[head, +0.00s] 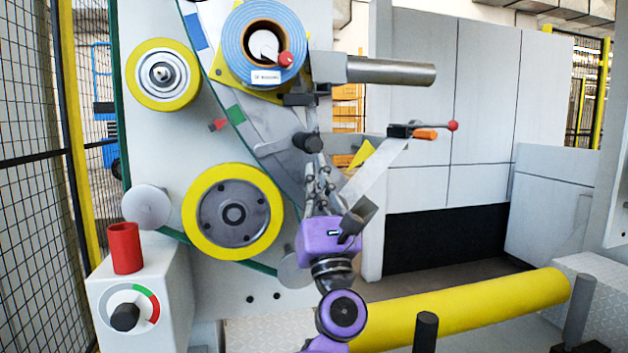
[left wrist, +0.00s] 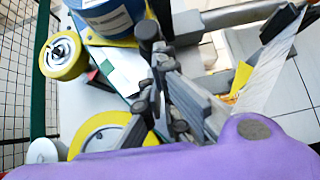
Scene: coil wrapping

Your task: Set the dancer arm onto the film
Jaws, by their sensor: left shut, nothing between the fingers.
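My left gripper (head: 313,167) is in the middle of the head view, its purple body below and its dark fingers pointing up, shut and empty. In the left wrist view its fingers (left wrist: 158,72) come together near the middle. A dark round roller end (head: 306,142) stands just above the fingertips, with a grey bar behind the fingers that looks like the dancer arm; it also shows in the left wrist view (left wrist: 148,31). Contact cannot be told. A pale strip, apparently the film (head: 374,172), slants from a dark clamp (head: 402,131) down behind my gripper. My right gripper is out of view.
A blue-rimmed coil (head: 234,40) is above, beside a grey horizontal bar (head: 390,70). Yellow-rimmed wheels (head: 196,205) are on the left panel. A red-knobbed lever (head: 452,126) is at the clamp. A yellow roller (head: 470,310) lies below right. A control box (head: 170,285) stands lower left.

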